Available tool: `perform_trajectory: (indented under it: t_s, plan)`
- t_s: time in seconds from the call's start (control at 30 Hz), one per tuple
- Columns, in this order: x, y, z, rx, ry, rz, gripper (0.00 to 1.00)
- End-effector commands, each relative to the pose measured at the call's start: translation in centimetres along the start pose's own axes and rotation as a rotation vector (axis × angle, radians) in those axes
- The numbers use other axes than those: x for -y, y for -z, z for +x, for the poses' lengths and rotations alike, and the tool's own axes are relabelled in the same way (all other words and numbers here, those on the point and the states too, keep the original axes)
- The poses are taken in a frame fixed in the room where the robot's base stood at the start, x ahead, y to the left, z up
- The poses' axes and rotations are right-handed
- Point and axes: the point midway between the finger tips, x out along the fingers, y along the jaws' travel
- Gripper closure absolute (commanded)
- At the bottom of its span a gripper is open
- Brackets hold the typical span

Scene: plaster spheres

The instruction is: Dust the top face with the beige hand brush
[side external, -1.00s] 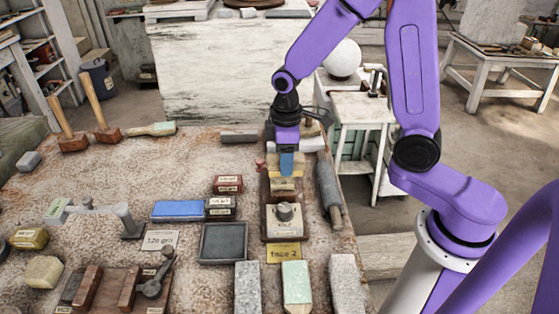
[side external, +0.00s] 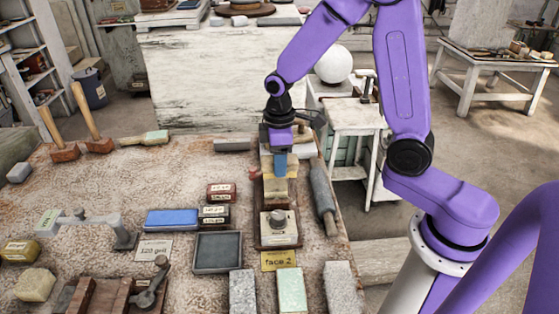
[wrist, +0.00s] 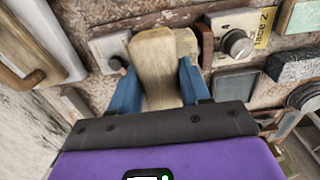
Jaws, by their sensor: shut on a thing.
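My gripper (side external: 280,168) is shut on the beige hand brush (side external: 280,188). In the wrist view the brush (wrist: 163,65) stands out between my two blue fingers (wrist: 160,85), its wide end away from the palm. In the side view it hangs below the fingers, above the far end of a dark wooden stand. A pale block with a round metal knob (side external: 278,222) sits on the near part of this stand, by a yellow "face 2" label (side external: 281,260). I cannot tell whether the brush touches anything, or which surface is the top face.
A grey roller-like tool (side external: 322,195) lies close on the right, by the table edge. To the left are a blue block (side external: 172,219), small dark red boxes (side external: 221,192) and a dark square tray (side external: 217,252). Two mallets (side external: 92,125) stand at the far left. The table's middle left is fairly clear.

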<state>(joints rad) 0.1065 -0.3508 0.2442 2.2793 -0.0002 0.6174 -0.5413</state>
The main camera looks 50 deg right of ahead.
Motion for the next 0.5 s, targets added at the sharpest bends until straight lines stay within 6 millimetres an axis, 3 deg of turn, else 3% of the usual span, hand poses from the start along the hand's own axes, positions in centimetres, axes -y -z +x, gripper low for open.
perform_trajectory:
  t_s: [0.5]
  plan:
    - [0.03,0.02,0.48,0.0,0.0,0.0,0.78]
